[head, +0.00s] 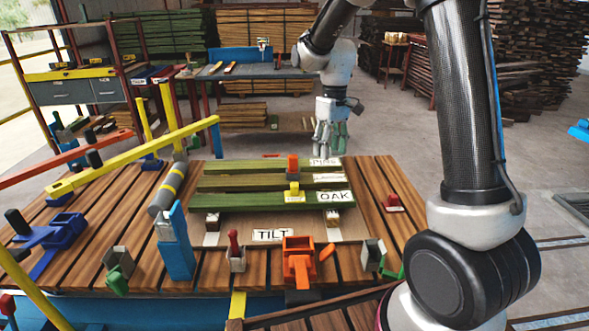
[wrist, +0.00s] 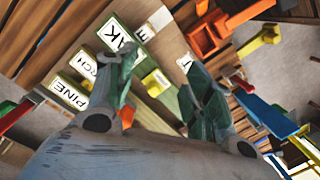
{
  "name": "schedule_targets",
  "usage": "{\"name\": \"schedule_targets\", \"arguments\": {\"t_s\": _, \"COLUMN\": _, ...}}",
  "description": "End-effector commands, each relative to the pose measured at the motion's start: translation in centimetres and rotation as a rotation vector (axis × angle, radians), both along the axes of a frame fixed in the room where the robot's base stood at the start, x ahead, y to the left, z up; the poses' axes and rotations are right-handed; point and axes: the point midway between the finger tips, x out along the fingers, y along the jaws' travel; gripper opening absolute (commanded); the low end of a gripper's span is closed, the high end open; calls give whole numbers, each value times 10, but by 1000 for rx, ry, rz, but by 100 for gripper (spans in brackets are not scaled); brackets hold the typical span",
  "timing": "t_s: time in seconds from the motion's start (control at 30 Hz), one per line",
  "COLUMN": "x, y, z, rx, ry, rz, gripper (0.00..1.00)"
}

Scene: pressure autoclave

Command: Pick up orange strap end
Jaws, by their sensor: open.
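A small upright orange piece (head: 292,163) stands at the far green board beside the PINE label; I cannot tell if it is the strap end. An orange piece also shows in the wrist view (wrist: 127,116), partly hidden behind my gripper. An orange bracket (head: 298,262) sits at the table's front, with a short slanted orange bar (head: 327,252) at its right; the bracket also shows at the top of the wrist view (wrist: 204,38). My gripper (head: 330,138) hangs beyond the table's far edge, to the right of the upright piece. Its fingers (wrist: 157,85) are open, with nothing held.
Green boards (head: 240,200) labelled PINE and OAK lie on the slatted table (head: 385,228). A yellow block (head: 294,190) stands on the OAK board. A grey roller (head: 168,190), yellow bar (head: 130,155) and blue post (head: 175,245) crowd the left. A red piece (head: 393,203) sits right.

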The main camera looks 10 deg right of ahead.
Motion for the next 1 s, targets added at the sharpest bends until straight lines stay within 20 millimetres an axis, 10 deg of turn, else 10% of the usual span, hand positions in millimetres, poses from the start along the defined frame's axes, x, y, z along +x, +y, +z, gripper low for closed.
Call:
{"name": "schedule_targets", "arguments": {"t_s": 0.3, "x": 120, "y": 45, "z": -86, "rx": 74, "ry": -21, "rz": 414, "gripper": 52}}
{"name": "schedule_targets", "arguments": {"t_s": 0.5, "x": 182, "y": 61, "z": -62, "rx": 102, "ry": -167, "rz": 738, "gripper": 52}}
{"name": "schedule_targets", "arguments": {"t_s": 1.0, "x": 185, "y": 65, "z": -89, "rx": 111, "ry": -184, "rz": 944, "gripper": 52}}
